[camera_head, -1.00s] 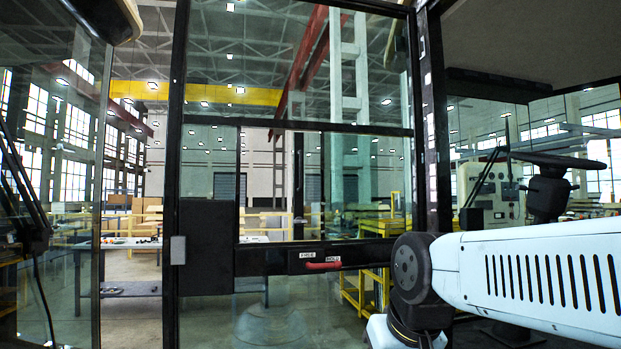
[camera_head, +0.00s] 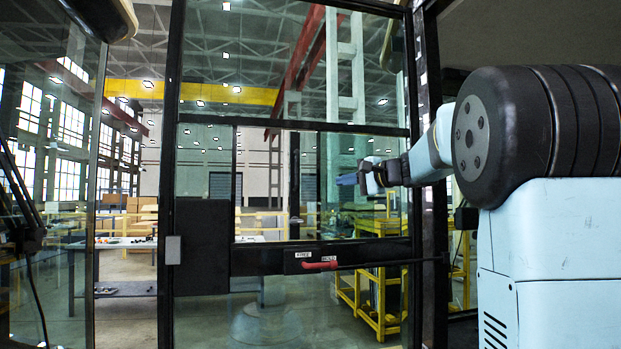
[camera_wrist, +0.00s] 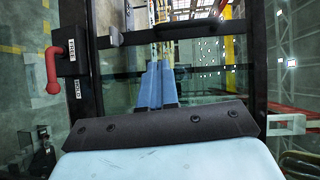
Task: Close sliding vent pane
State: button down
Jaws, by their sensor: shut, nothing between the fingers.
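The vent window sits in the upper half of the black-framed cab door, between the mid rail (camera_head: 300,126) and the lower black panel. Its right part, the greener pane (camera_head: 340,150), has an upright edge near the middle; the left part looks clearer. My gripper (camera_head: 340,180) is raised at the right part of the window, blue fingers pointing left. In the wrist view my gripper's fingers (camera_wrist: 155,85) are together and hold nothing. Contact with the pane cannot be told.
A red handle (camera_head: 320,265) with FREE and HOLD labels is on the lower panel; it also shows in the wrist view (camera_wrist: 54,65). A black door post (camera_head: 428,150) stands close to my arm. A pale bracket (camera_wrist: 285,125) is at the wrist view's right.

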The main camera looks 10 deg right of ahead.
jog(key=w+d+r, duration=0.2)
jog(key=t, duration=0.1)
send_near(310, 176)
jog(key=a, duration=0.3)
jog(key=shift+m, duration=0.4)
jog(key=shift+w+a+f, duration=0.1)
jog(key=shift+w+a, duration=0.1)
jog(key=shift+a, duration=0.5)
jog(key=shift+w+a+f, duration=0.1)
jog(key=shift+w+a, duration=0.15)
jog(key=shift+a, duration=0.5)
jog(key=shift+w+a+f, duration=0.1)
jog(key=shift+w+a, duration=0.1)
jog(key=shift+a, duration=0.5)
